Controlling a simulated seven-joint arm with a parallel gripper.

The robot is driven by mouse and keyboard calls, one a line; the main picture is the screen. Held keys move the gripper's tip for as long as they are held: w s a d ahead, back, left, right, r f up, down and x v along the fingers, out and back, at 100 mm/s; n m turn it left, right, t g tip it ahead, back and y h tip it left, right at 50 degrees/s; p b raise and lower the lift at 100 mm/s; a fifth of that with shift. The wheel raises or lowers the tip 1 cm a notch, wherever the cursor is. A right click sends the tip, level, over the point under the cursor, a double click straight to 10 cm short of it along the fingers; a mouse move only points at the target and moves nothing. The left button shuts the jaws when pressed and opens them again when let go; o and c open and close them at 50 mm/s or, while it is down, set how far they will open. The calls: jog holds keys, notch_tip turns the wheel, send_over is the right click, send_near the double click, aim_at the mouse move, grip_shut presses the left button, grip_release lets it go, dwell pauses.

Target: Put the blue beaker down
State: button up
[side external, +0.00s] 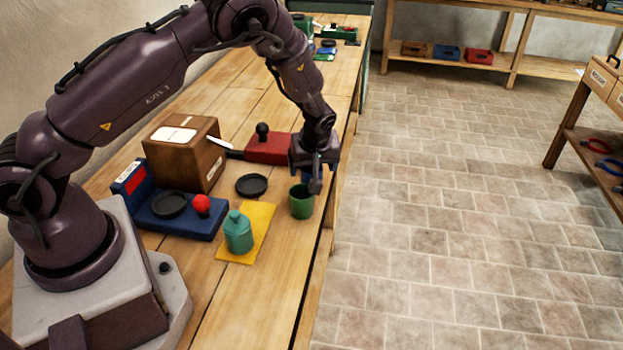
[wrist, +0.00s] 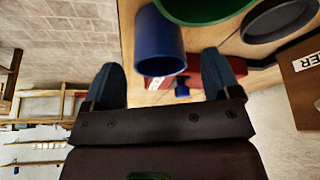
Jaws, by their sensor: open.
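The blue beaker (wrist: 158,45) shows in the wrist view, just beyond and between the spread fingertips of my gripper (wrist: 163,72), with a gap visible on each side. In the side external view it is almost wholly hidden behind my gripper (side external: 314,178) and the green cup. Whether its base rests on the table is hard to tell. My gripper is open and low over the right edge of the workbench (side external: 225,300). The green cup (side external: 301,201) stands upright on the bench, just in front of my gripper; its rim (wrist: 205,14) shows large at the top of the wrist view.
A black dish (side external: 252,185), a red block with a black knob (side external: 268,148), a cardboard box (side external: 183,150), a blue scale-like device (side external: 180,216) and a teal bottle (side external: 238,233) on a yellow sheet (side external: 260,222) crowd the left. The bench's right edge is close; open floor lies beyond.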

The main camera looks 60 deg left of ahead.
jog(key=shift+x, duration=1.35)
jog(key=c, duration=1.1)
jog(key=shift+c, duration=0.2)
jog(key=shift+r, duration=0.15)
